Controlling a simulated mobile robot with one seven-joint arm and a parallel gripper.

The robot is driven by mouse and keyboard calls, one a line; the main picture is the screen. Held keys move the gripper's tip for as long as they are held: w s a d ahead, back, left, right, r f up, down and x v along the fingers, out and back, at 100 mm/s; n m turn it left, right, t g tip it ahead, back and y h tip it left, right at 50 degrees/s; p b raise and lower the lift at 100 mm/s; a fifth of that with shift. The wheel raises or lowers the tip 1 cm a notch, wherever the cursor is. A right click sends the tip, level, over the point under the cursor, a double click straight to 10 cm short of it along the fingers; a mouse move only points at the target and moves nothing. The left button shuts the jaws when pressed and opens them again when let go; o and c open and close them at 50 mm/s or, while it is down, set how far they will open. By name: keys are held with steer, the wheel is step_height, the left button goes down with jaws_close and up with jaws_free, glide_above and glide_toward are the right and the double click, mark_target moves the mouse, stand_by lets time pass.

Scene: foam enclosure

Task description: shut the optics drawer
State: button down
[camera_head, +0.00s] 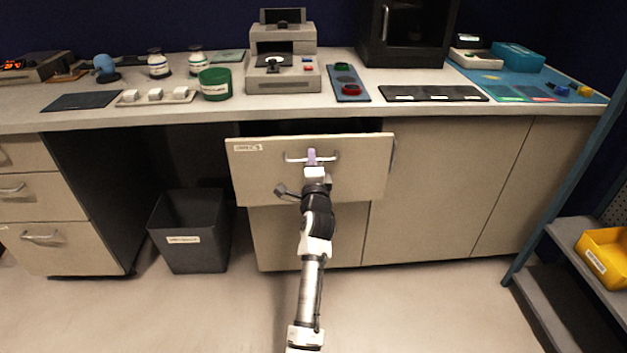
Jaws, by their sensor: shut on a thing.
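The optics drawer (250,178) is a wide beige front below the middle of the counter. It stands out from the cabinet, with a dark gap showing above its top edge. A small label, too small to read surely, sits at its upper left. A metal bar handle (292,157) is at the top middle of the front. My gripper (312,158) is at the handle and shut on it, reaching up from below. The fingertips are small, and the gripper hides part of the handle. The drawer's inside is mostly hidden.
A dark bin (190,235) stands on the floor left of the drawer. A blue-framed shelf with a yellow bin (604,257) is at the right. The counter (350,112) above holds a grey instrument (283,75) and a green container (215,84). The floor in front is clear.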

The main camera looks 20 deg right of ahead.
steer(key=shift+f+b+x, duration=0.2)
steer(key=shift+b+x, duration=0.15)
steer(key=shift+x, duration=0.8)
steer(key=shift+f+b+x, duration=0.25)
steer(key=shift+b+x, duration=0.05)
steer(key=shift+x, duration=0.8)
steer(key=shift+w, duration=0.1)
steer(key=c, duration=1.6)
jaws_free()
steer(key=v, duration=1.4)
steer(key=shift+w+r, duration=0.1)
steer(key=shift+r, duration=0.05)
